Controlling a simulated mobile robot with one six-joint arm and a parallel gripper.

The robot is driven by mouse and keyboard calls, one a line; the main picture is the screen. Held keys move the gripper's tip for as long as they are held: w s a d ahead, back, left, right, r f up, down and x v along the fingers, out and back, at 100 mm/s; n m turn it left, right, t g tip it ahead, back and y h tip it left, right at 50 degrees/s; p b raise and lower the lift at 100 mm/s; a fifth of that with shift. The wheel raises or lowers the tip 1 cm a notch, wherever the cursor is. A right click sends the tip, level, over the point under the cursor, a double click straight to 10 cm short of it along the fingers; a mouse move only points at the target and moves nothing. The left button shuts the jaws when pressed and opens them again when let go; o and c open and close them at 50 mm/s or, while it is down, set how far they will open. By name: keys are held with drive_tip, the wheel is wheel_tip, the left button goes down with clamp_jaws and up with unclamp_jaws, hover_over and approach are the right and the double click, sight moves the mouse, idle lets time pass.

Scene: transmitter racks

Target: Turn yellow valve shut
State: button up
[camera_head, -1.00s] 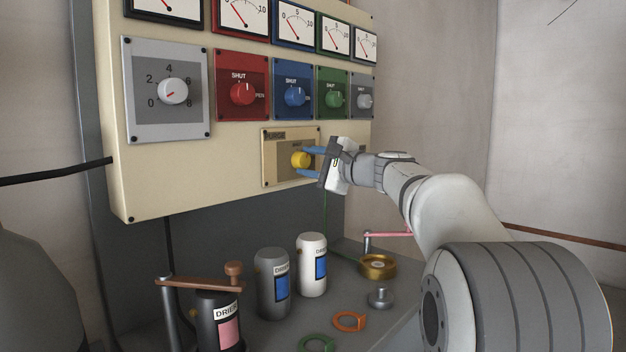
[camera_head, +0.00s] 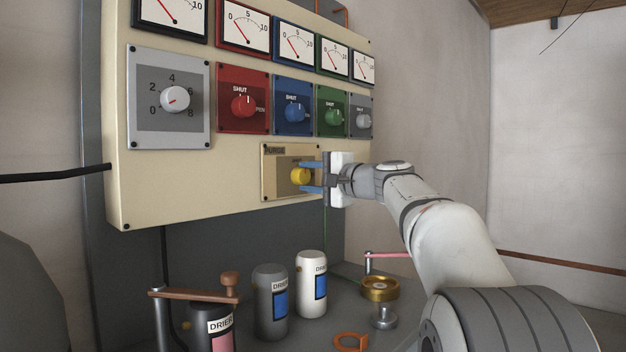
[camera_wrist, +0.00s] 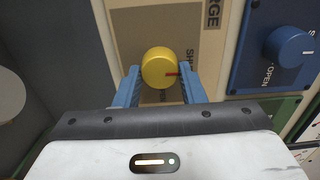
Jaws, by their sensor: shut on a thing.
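The yellow valve (camera_head: 299,176) is a round knob on the tan PURGE plate (camera_head: 270,187), low on the cream panel. It also shows in the wrist view (camera_wrist: 158,70), with a red mark pointing right in that picture. My gripper (camera_head: 308,176) reaches it from the right, with its blue fingers on either side of the knob. In the wrist view my gripper (camera_wrist: 160,84) is shut on the knob, one finger at each side. Part of the plate's lettering is hidden behind the fingers.
Red (camera_head: 243,106), blue (camera_head: 294,111), green (camera_head: 333,117) and grey (camera_head: 362,120) knobs sit above, under a row of gauges. A larger grey dial (camera_head: 175,98) is at left. Drier canisters (camera_head: 271,302) and a brass piece (camera_head: 380,288) stand on the bench below.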

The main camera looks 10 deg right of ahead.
drive_tip(key=shift+r, duration=0.15)
drive_tip(key=o, duration=1)
drive_tip(key=shift+d, duration=0.1)
drive_tip(key=v, duration=0.7)
drive_tip(key=shift+s+d, duration=0.2)
drive_tip(key=shift+s, duration=0.05)
